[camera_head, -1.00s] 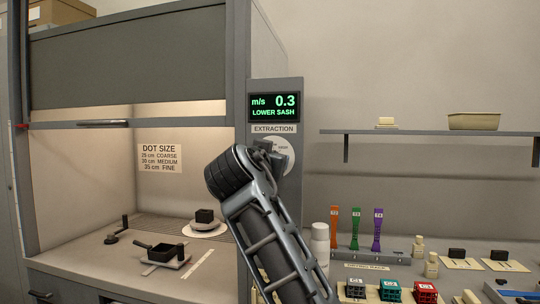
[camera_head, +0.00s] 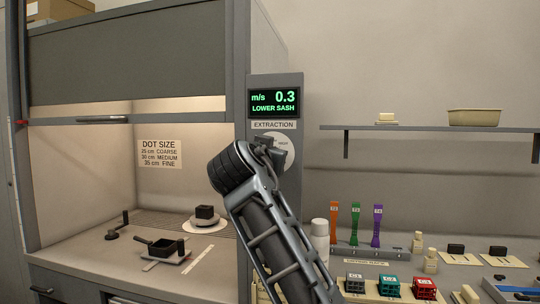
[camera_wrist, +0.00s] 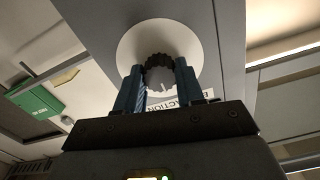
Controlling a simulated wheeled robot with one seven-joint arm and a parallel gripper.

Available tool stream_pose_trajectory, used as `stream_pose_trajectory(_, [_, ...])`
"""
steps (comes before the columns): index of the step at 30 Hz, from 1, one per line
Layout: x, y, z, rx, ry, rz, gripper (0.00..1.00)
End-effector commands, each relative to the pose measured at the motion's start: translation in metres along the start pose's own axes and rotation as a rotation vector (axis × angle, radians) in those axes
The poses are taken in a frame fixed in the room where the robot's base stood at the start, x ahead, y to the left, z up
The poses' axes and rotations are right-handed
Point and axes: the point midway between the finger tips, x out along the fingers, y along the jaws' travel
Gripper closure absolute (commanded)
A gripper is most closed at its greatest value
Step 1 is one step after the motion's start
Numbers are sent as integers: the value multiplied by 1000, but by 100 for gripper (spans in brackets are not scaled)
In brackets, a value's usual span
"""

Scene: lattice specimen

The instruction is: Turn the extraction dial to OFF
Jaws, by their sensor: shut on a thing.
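The extraction dial is a white round plate (camera_head: 285,146) on the grey column, under the EXTRACTION label (camera_head: 273,125). In the wrist view the plate (camera_wrist: 128,42) carries a dark ridged knob (camera_wrist: 160,61). My gripper (camera_wrist: 159,78) has one blue-grey finger on each side of the knob and is shut on it. In the head view my gripper (camera_head: 266,154) and arm cover the knob and the left of the plate. Part of the word HIGH shows at the plate's right. I cannot read which setting the knob points to.
Above the dial a display (camera_head: 274,102) reads m/s 0.3, LOWER SASH. The fume hood's sash (camera_head: 128,67) is raised at left. A bench with colored tools (camera_head: 356,226) and small blocks lies at lower right, below a wall shelf (camera_head: 420,130).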

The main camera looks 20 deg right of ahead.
Motion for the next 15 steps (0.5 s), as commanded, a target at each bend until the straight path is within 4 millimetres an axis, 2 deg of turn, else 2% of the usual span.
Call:
stream_pose_trajectory(8, [0,0,0,-38,-1,1,93])
stream_pose_trajectory(15, [0,0,0,-175,-1,0,93])
